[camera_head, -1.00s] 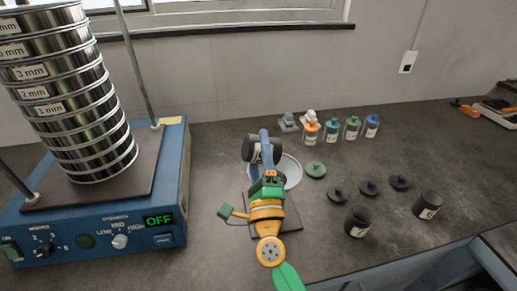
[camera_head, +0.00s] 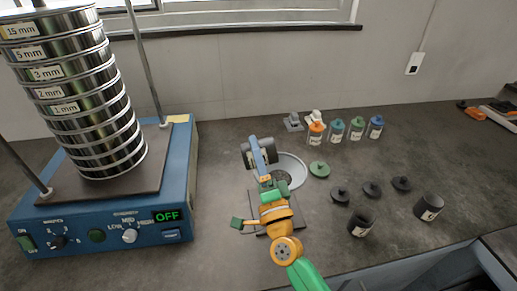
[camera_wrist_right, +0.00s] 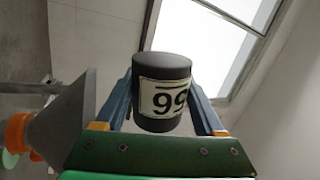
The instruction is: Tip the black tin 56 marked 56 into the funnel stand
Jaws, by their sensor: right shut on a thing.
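The black tin (camera_head: 248,154) is held on its side over the back left rim of the funnel stand (camera_head: 295,168), a pale round bowl above a dark base plate. My right gripper (camera_head: 260,153) is shut on the tin, one blue finger crossing it. In the right wrist view the tin (camera_wrist_right: 162,68) sits between both fingers. Its pale label appears upside down, a bar above the digits; the second digit is hard to read. The grey funnel cone (camera_wrist_right: 72,108) is at the left there. The tin's mouth and contents are hidden. My left gripper is out of view.
The sieve shaker (camera_head: 100,225) with its tall sieve stack stands left, its display reading OFF. Coloured-cap bottles (camera_head: 336,131) stand behind.

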